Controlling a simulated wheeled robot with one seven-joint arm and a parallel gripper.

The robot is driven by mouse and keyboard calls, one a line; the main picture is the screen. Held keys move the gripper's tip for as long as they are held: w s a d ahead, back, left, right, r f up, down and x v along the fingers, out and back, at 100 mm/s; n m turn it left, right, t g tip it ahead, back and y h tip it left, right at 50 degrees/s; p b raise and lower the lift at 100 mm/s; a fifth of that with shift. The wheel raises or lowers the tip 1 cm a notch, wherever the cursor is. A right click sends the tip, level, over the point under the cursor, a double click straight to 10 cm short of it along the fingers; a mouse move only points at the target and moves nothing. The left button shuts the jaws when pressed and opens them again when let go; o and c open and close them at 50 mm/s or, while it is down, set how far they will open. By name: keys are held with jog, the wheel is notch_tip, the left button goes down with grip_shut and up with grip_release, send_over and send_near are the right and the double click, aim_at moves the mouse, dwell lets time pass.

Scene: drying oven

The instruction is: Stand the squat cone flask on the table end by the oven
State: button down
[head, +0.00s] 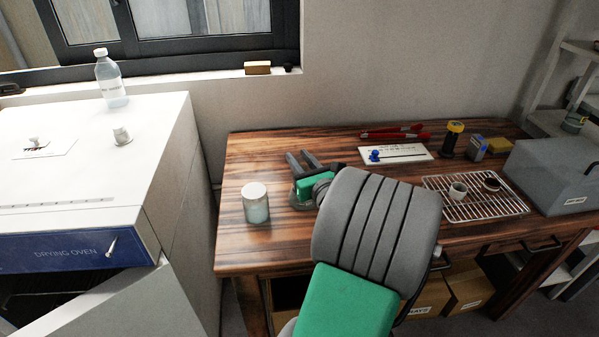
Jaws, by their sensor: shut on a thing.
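My gripper (302,162) is over the left end of the wooden table (242,160), the end by the oven. Its two dark fingers point away from me. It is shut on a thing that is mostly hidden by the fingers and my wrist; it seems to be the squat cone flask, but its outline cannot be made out. I cannot tell whether it touches the table. The white drying oven (160,150) stands left of the table, its door (125,300) partly open.
A white-lidded jar (255,203) stands left of my gripper, near the table's left edge. A wire rack (470,208) with small cups, a white card (396,153), red-handled tools (395,132) and a grey box (555,178) are farther right. A bottle (110,80) stands on the oven.

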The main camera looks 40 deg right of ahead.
jog(key=shift+f, duration=0.15)
jog(key=c, duration=1.1)
grip_release()
jog(key=shift+r+p, duration=0.3)
jog(key=shift+p, duration=0.05)
jog(key=b+v, duration=0.3)
jog(key=v, duration=0.9)
